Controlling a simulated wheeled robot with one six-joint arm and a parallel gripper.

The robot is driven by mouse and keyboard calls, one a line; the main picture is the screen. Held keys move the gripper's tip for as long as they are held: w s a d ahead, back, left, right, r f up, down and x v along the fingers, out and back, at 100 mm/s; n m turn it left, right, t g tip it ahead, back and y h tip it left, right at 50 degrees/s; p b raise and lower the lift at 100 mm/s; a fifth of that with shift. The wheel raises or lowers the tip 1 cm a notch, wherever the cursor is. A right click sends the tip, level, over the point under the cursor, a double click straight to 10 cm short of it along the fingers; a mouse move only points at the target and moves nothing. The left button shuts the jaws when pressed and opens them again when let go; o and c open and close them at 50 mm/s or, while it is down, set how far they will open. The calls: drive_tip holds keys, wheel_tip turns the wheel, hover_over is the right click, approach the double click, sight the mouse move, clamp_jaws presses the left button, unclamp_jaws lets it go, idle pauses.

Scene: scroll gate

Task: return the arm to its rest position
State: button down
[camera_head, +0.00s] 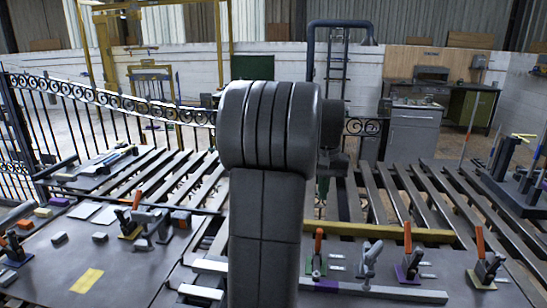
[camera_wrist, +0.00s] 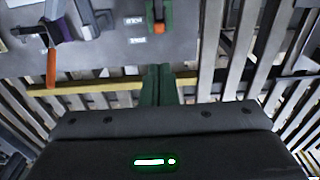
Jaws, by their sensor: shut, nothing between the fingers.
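My arm stands in the middle of the head view, its thick dark links covering what lies behind them. My gripper (camera_wrist: 158,72) shows in the wrist view as two green fingers, side by side with no gap, and nothing is held. The fingers point over the slatted bench toward a yellow bar (camera_wrist: 100,87). In the head view the gripper is mostly hidden behind my arm. A green-based clamp with an orange handle (camera_wrist: 158,18) lies beyond the fingertips, apart from them; it also shows in the head view (camera_head: 317,252).
More orange-handled clamps (camera_head: 408,255) stand on the right-hand plate. The left table (camera_head: 60,275) carries clamps and small blocks. Slatted benches (camera_head: 410,195) stretch behind. A black scrolled iron fence (camera_head: 90,115) runs at the left. A grey cabinet (camera_head: 412,133) stands at the back right.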

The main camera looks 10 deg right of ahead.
wheel_tip(320, 180, down, 9)
drive_tip(key=shift+w+f, duration=0.1)
idle(0.3)
